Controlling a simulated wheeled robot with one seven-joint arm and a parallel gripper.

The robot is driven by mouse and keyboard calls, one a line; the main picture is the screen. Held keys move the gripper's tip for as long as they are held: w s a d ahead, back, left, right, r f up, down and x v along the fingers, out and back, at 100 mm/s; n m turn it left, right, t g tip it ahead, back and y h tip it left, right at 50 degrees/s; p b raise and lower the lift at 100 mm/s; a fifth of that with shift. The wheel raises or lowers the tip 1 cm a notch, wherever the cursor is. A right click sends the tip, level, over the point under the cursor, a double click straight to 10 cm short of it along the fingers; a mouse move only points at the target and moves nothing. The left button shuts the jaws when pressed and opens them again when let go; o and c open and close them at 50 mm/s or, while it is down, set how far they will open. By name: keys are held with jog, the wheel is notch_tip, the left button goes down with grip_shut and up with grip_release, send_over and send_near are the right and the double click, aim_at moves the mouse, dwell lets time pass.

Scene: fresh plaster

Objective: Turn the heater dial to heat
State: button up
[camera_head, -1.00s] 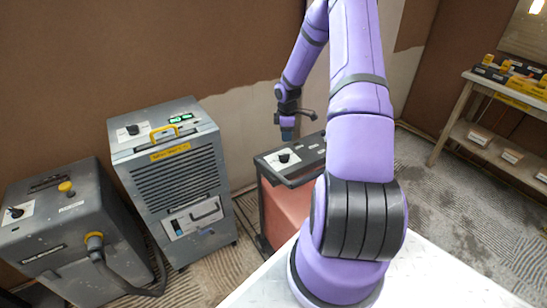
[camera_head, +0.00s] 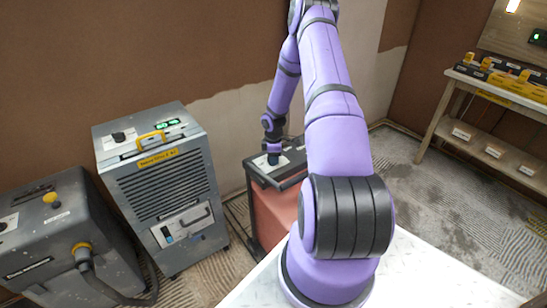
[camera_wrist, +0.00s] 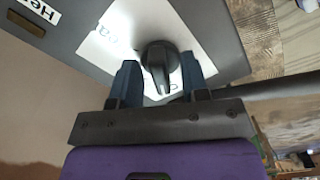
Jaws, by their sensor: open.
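The heater (camera_head: 272,212) is a reddish machine with a grey top, standing behind my arm. In the wrist view its grey panel (camera_wrist: 215,25) carries a white plate and a sticker reading "He…". The black dial (camera_wrist: 157,60) sits on the white plate, its narrow grip toward my gripper; part of the plate's lettering is hidden. My gripper (camera_wrist: 160,77) is open, with one blue finger on each side of the dial and a visible gap at both. In the head view my gripper (camera_head: 273,156) is down at the heater's top and hides the dial.
A grey dehumidifier-like unit (camera_head: 165,195) with a yellow handle stands left of the heater. A darker grey machine (camera_head: 50,245) with a hose is farther left. A dark bar (camera_head: 293,180) edges the heater top. A workbench (camera_head: 490,92) stands at the right, beyond open floor.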

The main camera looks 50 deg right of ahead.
grip_shut()
jog(key=shift+m, duration=0.4)
jog(key=m, duration=0.9)
jog(key=shift+a, duration=0.1)
jog(key=m, duration=0.7)
jog(key=shift+m, duration=0.3)
jog(key=m, duration=0.6)
jog(key=shift+w, duration=0.1)
jog(key=shift+m, duration=0.3)
